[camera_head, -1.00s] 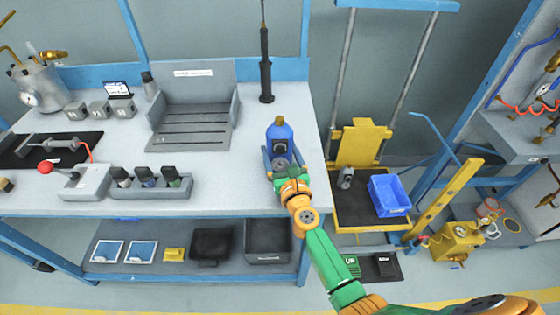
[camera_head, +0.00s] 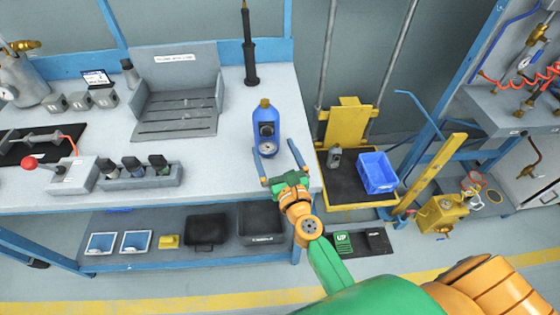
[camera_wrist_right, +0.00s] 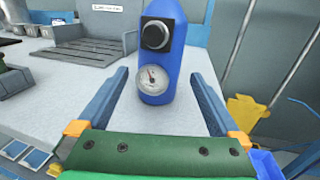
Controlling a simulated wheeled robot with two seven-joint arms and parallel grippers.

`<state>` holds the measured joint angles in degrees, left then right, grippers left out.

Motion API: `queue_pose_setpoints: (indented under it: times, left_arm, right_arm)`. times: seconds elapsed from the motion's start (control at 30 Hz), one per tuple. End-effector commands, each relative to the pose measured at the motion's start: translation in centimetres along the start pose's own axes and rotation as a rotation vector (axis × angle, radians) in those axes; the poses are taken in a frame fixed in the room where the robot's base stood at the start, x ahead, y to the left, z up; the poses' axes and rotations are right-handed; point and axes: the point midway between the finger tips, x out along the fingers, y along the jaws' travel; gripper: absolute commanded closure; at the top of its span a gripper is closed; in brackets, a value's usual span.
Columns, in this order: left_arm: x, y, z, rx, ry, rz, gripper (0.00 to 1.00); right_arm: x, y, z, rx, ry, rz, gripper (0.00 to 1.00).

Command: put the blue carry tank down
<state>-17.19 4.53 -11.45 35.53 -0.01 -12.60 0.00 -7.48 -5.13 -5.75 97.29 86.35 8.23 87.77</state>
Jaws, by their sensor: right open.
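The blue carry tank (camera_head: 266,128) stands upright on the light grey bench top, near its right end. It has a brass-coloured top, a black knob and a round gauge. In the right wrist view the tank (camera_wrist_right: 160,60) is ahead of the fingers, its base resting on the bench. My right gripper (camera_head: 276,150) is open, with its two blue fingers spread on the near side of the tank and clear of it. The fingers also show in the right wrist view (camera_wrist_right: 152,95), with bare bench between them. My left gripper is not in view.
A grey slotted cradle (camera_head: 177,128) stands left of the tank, and a black upright rod tool (camera_head: 249,50) behind it. A holder with dark bottles (camera_head: 140,180) is at the front left. A yellow lift with a blue bin (camera_head: 377,172) stands right of the bench.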

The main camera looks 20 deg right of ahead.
Motion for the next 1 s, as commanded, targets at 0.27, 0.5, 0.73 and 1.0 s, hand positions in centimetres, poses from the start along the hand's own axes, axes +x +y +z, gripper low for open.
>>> queue_pose_setpoints:
  times: [0.27,0.5,0.73,1.0]
  left_arm:
    - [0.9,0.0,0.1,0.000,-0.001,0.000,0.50]
    - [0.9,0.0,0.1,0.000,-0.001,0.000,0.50]
    - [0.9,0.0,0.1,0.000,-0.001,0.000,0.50]
    - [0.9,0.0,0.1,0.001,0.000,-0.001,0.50]
  right_arm:
    - [-5.0,0.0,-0.2,0.000,0.001,0.001,0.00]
    - [-5.5,0.0,0.0,0.001,0.000,0.001,0.00]
    - [-5.4,0.0,0.0,0.001,0.000,0.001,0.00]
    - [-10.1,9.2,0.1,-1.121,-0.205,0.559,0.00]
